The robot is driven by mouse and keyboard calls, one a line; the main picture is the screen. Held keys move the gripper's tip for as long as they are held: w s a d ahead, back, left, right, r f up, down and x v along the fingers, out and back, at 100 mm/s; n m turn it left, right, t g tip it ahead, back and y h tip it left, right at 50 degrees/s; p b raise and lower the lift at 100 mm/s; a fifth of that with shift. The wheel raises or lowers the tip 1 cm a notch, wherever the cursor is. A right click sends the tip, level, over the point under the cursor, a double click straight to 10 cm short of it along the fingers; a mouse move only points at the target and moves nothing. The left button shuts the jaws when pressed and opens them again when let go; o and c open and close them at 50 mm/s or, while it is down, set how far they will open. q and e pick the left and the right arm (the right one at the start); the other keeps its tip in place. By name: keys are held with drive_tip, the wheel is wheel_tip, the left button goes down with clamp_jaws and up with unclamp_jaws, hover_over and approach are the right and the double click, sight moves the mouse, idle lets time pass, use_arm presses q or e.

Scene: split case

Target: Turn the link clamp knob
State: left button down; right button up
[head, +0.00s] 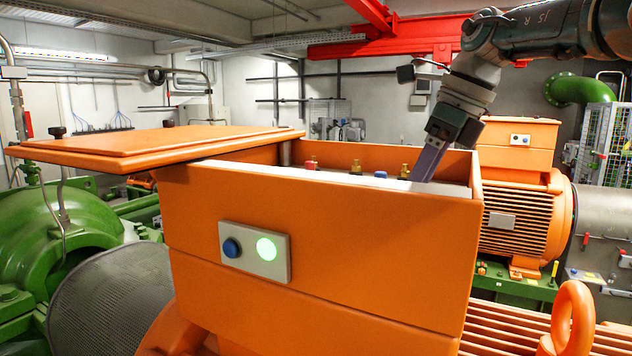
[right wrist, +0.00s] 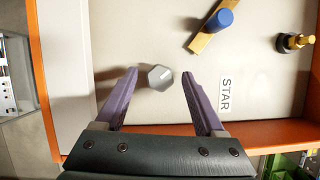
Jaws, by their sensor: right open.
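A grey hexagonal knob (right wrist: 160,77) stands on the pale floor of the orange box (head: 330,235). In the right wrist view my right gripper (right wrist: 159,73) is open, with one purple finger on each side of the knob. Gaps show between the fingers and the knob. In the head view my right gripper (head: 428,164) reaches down into the box at its right end, and the box wall hides its fingertips and the grey knob. A brass bar (right wrist: 208,38) with a blue knob (right wrist: 220,20) lies beyond the grey knob. My left gripper is not in view.
The box's orange lid (head: 150,142) is swung out to the left. A red knob (head: 311,163) and brass posts show over the rim. A "STAR" label (right wrist: 225,95) and a brass terminal (right wrist: 292,42) are to the right. A panel with a lit green button (head: 266,248) is on the front.

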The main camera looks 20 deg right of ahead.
drive_tip(key=shift+s+d+r+p, duration=0.1)
drive_tip(key=shift+d+r+p, duration=0.05)
drive_tip(key=shift+r+p, duration=0.3)
drive_tip(key=p+v, duration=0.6)
drive_tip(key=v, duration=0.3)
